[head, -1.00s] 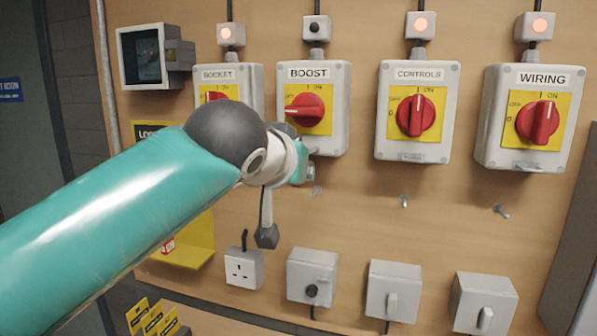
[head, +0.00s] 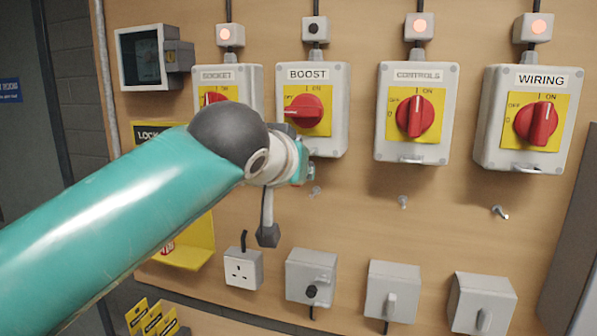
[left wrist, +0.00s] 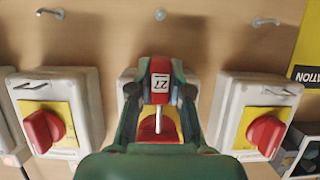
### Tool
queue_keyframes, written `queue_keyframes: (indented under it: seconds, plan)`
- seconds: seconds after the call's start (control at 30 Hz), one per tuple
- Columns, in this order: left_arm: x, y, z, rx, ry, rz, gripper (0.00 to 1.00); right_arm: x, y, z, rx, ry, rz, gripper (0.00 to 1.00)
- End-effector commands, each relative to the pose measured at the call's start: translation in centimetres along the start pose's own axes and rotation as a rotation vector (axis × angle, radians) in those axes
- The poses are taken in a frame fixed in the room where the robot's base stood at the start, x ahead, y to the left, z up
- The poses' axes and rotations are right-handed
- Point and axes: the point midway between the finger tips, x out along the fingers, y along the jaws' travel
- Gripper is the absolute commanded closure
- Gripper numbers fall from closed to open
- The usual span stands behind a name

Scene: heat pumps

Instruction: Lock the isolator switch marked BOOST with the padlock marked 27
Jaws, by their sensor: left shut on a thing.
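The BOOST isolator switch (head: 334,135) is a grey box with a red knob (head: 303,111) on a yellow plate. The knob lies sideways, pointing left. My left gripper (left wrist: 160,78) is shut on the red padlock marked 27 (left wrist: 160,93), in front of the BOOST switch's lower edge. The padlock's silver shackle (left wrist: 158,118) points toward the switch in the inverted left wrist view. My arm and gripper hide the BOOST locking loop, so I cannot tell whether the shackle touches it. My right gripper is not in view.
The SOCKET (head: 245,78), CONTROLS (head: 411,145) and WIRING (head: 495,145) switches flank BOOST. The lamp box above BOOST (head: 316,30) is dark; the others glow. Pegs (head: 403,202) stick out below. A yellow lockout station (head: 200,235) is partly behind my arm.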

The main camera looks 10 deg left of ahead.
Motion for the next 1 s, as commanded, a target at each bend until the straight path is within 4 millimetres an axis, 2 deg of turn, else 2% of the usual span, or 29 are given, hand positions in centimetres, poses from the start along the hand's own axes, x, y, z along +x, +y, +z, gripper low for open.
queue_keyframes:
  seconds: [1.0]
  plan:
    - [0.61, 0.02, -0.3, 0.0, 0.0, 0.0, 1.0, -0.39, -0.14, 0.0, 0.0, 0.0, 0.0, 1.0]
